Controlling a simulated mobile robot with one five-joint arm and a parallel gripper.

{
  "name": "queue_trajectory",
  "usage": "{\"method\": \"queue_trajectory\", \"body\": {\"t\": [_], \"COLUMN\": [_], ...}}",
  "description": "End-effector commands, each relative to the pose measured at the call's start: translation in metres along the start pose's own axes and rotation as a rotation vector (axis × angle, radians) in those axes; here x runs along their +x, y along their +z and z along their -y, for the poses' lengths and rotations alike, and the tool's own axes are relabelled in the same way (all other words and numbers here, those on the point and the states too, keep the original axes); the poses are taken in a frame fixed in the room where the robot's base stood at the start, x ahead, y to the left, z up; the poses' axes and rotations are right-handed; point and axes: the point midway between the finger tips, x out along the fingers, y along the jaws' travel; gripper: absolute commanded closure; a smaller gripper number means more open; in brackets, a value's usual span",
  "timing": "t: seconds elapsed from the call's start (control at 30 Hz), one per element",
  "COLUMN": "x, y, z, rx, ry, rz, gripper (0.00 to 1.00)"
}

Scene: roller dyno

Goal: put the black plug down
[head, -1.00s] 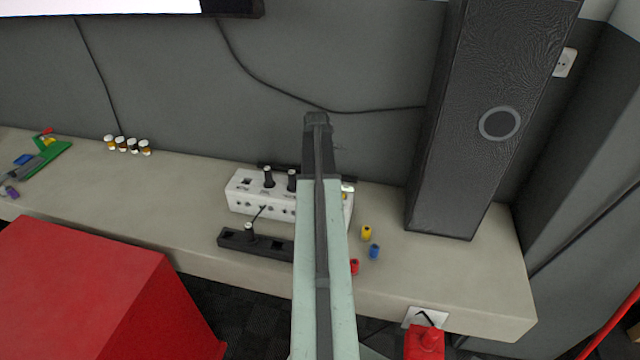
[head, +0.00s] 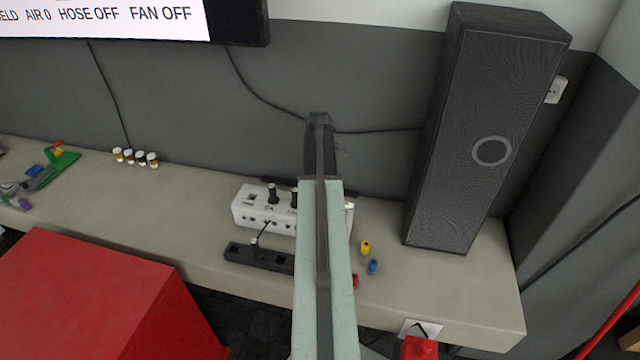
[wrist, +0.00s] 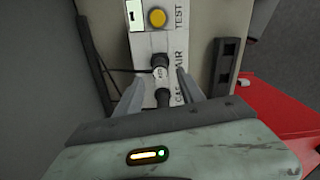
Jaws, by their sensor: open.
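In the wrist view my gripper (wrist: 160,80) is open, with one finger on either side of two black plug-like fittings on a white box. The nearer black fitting (wrist: 162,93) sits between the fingers, close to the palm. The farther black fitting (wrist: 157,63) is just beyond it. I cannot tell which is the black plug, or whether a finger touches either. The white box (wrist: 165,42) has a yellow button and the words TEST, AIR and GAS. In the head view the white box (head: 250,217) stands on the bench, partly hidden by my arm.
A black socket strip (head: 258,257) lies before the box on the bench (head: 180,230). Small yellow (head: 365,248), blue (head: 373,267) and red (head: 355,281) pieces lie to the right. A tall dark speaker-like column (head: 465,150) stands farther right. A red cabinet (head: 90,295) is front left.

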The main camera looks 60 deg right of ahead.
Motion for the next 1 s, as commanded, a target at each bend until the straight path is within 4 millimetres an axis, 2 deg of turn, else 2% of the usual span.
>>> {"method": "queue_trajectory", "body": {"t": [0.03, 0.2, 0.57, 0.63, 0.67, 0.77, 0.8, 0.87, 0.9, 0.97, 1.0], "x": [-0.023, -0.044, -0.042, -0.043, -0.043, -0.043, -0.043, -0.043, -0.043, -0.044, -0.044], "y": [0.001, 0.0, -0.001, -0.014, -0.025, -0.096, -0.134, -0.191, -0.225, -0.27, -0.296], "z": [0.0, 0.0, 0.0, 0.006, 0.011, 0.046, 0.069, 0.111, 0.141, 0.189, 0.223], "rx": [0.0, 0.001, 0.001, 0.005, 0.01, 0.048, 0.072, 0.116, 0.147, 0.196, 0.228], "ry": [0.0, 0.0, 0.0, 0.0, 0.0, 0.0, 0.0, 0.0, 0.0, 0.0, 0.0], "rz": [0.0, 0.0, 0.001, 0.001, 0.001, 0.001, 0.001, 0.001, 0.001, 0.001, 0.0], "gripper": [0.54, 0.54, 0.54, 0.54, 0.54, 0.54, 0.54, 0.54, 0.54, 0.54, 0.54]}}
